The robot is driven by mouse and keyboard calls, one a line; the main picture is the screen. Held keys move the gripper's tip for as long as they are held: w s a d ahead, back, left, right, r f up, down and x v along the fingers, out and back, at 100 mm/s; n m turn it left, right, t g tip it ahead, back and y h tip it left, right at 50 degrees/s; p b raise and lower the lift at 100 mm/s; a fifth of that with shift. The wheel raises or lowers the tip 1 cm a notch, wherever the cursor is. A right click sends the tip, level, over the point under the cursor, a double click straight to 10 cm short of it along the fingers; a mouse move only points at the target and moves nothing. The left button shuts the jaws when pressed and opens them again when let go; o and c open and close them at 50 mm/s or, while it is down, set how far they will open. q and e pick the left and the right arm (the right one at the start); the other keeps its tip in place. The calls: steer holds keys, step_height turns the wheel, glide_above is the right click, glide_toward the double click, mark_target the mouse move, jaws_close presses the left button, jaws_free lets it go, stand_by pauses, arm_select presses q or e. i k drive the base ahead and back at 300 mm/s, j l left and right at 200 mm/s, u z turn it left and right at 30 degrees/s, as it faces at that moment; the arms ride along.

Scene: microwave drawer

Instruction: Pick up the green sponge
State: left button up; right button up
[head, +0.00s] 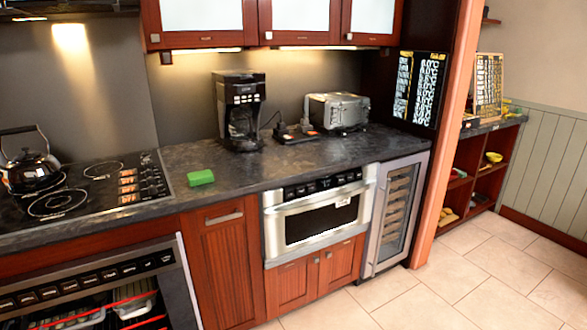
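A green sponge (200,178) lies flat on the dark stone countertop (240,183), close to the right edge of the cooktop in the head view. Nothing touches or covers it. Neither of my grippers shows in the head view.
A black cooktop (85,190) with a kettle (30,168) is left of the sponge. A coffee maker (239,108) and a toaster (338,111) stand behind and right. The microwave drawer (318,214) is shut below the counter. The oven (100,295) at lower left shows racks and trays. Tiled floor (440,285) is clear at right.

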mark_target(202, 177)
steer(key=i+l+z, duration=0.2)
steer(key=z, duration=0.2)
steer(key=i+l+z, duration=0.15)
steer(key=z, duration=0.25)
steer(key=i+z, duration=0.45)
steer(key=i+u, duration=0.3)
steer(key=i+l+u, duration=0.25)
steer(key=i, duration=0.15)
steer(key=i+j+u, duration=0.15)
steer(key=u, duration=0.3)
steer(key=i+u, duration=0.2)
steer(key=u, duration=0.25)
steer(key=i+u, duration=0.2)
steer(key=u, duration=0.25)
steer(key=i+u, duration=0.2)
steer(key=u, duration=0.25)
steer(key=l, duration=0.1)
